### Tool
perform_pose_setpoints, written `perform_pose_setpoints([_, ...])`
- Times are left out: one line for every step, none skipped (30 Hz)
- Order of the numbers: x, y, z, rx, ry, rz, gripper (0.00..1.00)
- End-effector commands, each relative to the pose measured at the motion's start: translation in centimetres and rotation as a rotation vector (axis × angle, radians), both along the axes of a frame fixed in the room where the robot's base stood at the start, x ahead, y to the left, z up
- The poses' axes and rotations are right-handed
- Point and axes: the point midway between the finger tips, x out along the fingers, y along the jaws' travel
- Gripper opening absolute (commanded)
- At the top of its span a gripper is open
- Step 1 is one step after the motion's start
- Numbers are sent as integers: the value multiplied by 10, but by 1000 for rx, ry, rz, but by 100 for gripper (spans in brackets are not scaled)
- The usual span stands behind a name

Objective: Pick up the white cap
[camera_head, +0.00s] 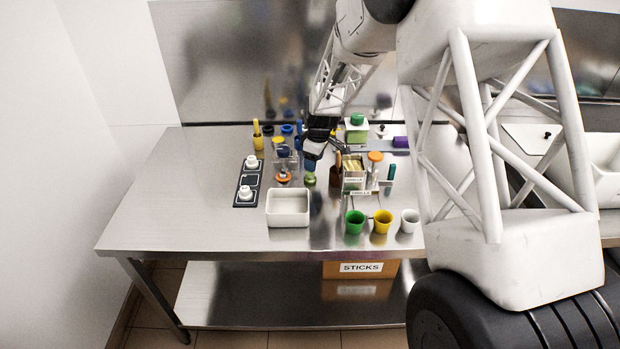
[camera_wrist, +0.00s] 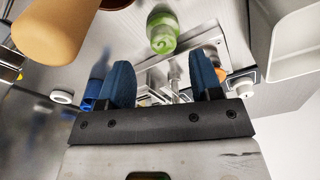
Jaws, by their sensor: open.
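A small round white cap (camera_wrist: 62,97) lies at the left of the wrist view, beside a blue piece and outside the fingers. I cannot pick it out in the head view. Another white round piece (camera_wrist: 246,88) shows to the right of the fingers in the wrist view. My gripper (camera_wrist: 163,82) is open, with its two blue fingers apart and nothing clearly held between them. A metal fixture shows beyond them. In the head view my gripper (camera_head: 313,153) is low over the crowded middle of the table, and the arm hides part of the back.
A white tray (camera_head: 288,221) stands at the front. Left of it, a black strip (camera_head: 237,203) carries two white knobbed pieces. Green (camera_head: 355,223), yellow (camera_head: 381,223) and white (camera_head: 410,221) cups stand at the front right. A green round-topped item (camera_wrist: 162,32) is near the fingers. The table's left side is clear.

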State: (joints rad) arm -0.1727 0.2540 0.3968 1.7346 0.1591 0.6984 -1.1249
Motion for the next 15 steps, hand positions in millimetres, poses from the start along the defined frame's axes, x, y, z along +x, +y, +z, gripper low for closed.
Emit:
perform_pose_setpoints([0, 1, -5, 0, 1, 0, 59])
perform_pose_setpoints([0, 1, -7, 0, 0, 0, 59])
perform_pose_setpoints([0, 1, -10, 0, 0, 0, 59])
perform_pose_setpoints([0, 2, -11, 0, 0, 0, 59])
perform_pose_setpoints([0, 2, -13, 0, 0, 0, 59])
perform_pose_setpoints([0, 2, -14, 0, -1, 0, 59])
perform_pose_setpoints([1, 2, -15, 0, -1, 0, 59])
perform_pose_setpoints([1, 2, -15, 0, -1, 0, 59])
perform_pose_setpoints([1, 2, -15, 0, -1, 0, 59])
perform_pose_setpoints([1, 2, -15, 0, -1, 0, 59])
perform_pose_setpoints([1, 2, -15, 1, -1, 0, 59])
perform_pose_setpoints([1, 2, -15, 0, -1, 0, 59])
perform_pose_setpoints([1, 2, -15, 0, -1, 0, 59])
perform_pose_setpoints([1, 2, -15, 0, -1, 0, 59])
perform_pose_setpoints([1, 2, -15, 0, -1, 0, 59])
